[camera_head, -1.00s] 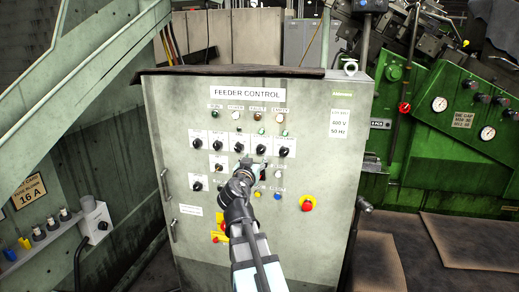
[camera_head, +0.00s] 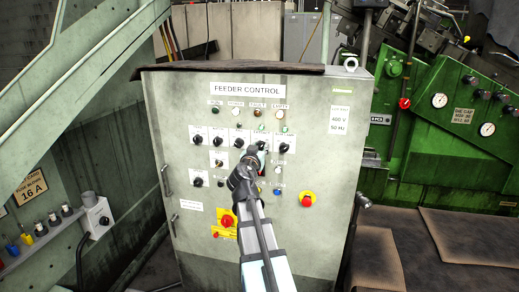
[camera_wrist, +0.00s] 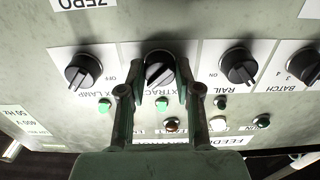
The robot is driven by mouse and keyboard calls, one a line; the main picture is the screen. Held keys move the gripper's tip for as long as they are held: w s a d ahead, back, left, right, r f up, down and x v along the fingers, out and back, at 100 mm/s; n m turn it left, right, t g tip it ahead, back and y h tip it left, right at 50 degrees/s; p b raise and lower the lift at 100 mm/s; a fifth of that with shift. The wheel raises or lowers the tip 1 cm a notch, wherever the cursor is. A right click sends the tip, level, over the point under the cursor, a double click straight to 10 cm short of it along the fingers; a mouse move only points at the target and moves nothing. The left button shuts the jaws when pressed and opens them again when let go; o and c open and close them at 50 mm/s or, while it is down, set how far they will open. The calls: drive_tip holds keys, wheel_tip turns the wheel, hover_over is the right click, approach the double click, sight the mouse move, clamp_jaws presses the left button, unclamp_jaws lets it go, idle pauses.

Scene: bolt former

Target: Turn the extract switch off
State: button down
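The extract switch (camera_wrist: 160,69) is a black rotary knob on a white plate, its label upside down and partly covered in the wrist view. Its pale pointer line sits at a slant. My gripper (camera_wrist: 160,78) is open, with one finger on each side of the knob; I cannot tell whether they touch it.
The lamp knob (camera_wrist: 82,72) and the rail knob (camera_wrist: 238,67) flank the switch closely, with the batch knob (camera_wrist: 309,68) farther right. Small indicator lamps (camera_wrist: 172,125) lie near the fingers. A red emergency stop (camera_head: 307,201) is at lower right on the panel.

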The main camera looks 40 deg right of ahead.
drive_tip(key=shift+n, duration=0.3)
drive_tip(key=n+b, duration=0.1)
drive_tip(key=n, duration=0.7)
drive_tip(key=shift+r+n, duration=0.1)
drive_tip(key=shift+n, duration=0.2)
drive_tip(key=n+p, duration=0.1)
drive_tip(key=n, duration=0.4)
drive_tip(key=shift+p, duration=0.4)
drive_tip(key=shift+n+p, duration=0.75)
drive_tip(key=shift+n, duration=1.15)
drive_tip(key=c, duration=0.8)
unclamp_jaws()
